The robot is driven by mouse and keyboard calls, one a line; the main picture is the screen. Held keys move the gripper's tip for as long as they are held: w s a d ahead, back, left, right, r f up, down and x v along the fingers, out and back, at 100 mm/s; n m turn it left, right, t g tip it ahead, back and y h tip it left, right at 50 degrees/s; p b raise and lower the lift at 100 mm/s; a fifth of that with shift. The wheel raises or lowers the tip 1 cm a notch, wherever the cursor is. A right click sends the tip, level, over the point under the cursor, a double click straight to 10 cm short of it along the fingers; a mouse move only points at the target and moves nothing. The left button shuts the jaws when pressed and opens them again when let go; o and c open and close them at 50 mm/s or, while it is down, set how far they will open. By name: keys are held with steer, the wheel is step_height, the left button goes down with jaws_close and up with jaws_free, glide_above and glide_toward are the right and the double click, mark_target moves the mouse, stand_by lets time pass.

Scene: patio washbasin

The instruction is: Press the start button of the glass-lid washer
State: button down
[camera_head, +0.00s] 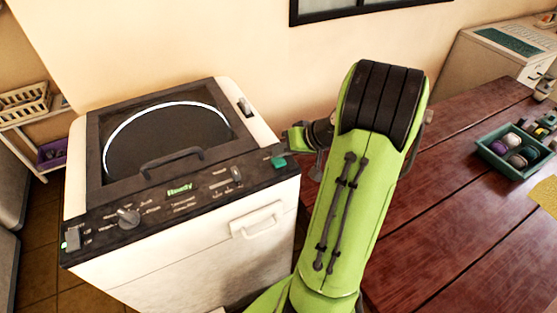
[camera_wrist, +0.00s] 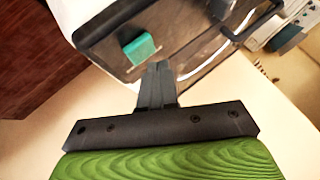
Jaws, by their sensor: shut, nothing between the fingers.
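The glass-lid washer (camera_head: 250,247) stands at the left in the head view, a white box with a dark top. Its round glass lid (camera_head: 165,135) is down. The front panel carries a lit "Ready" display (camera_head: 180,189), a knob (camera_head: 128,217) and a green button (camera_head: 278,162) at its right end. In the wrist view the green button (camera_wrist: 141,48) shows just beyond and left of my fingertips. My gripper (camera_wrist: 158,66) is shut and empty, close to the panel's right corner. In the head view my gripper (camera_head: 287,139) is small and partly hidden; I cannot tell whether it touches the washer.
A red-brown wooden table (camera_head: 455,190) stands at the right, with a teal tray (camera_head: 500,168) of several round items. Another pale appliance (camera_head: 490,65) stands behind it. A white rack (camera_head: 25,110) stands at the far left. The wall is close behind the washer.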

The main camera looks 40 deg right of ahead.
mark_target(282, 162)
steer(key=shift+f+b, duration=0.3)
steer(key=shift+f, duration=0.1)
steer(key=shift+f+b, duration=0.5)
stand_by(0.4)
steer(key=shift+r, duration=0.1)
stand_by(0.6)
steer(key=shift+r+p, duration=0.75)
steer(key=shift+r, duration=0.1)
steer(key=shift+r, duration=0.1)
step_height(282, 162, up, 5)
steer(key=p, duration=0.4)
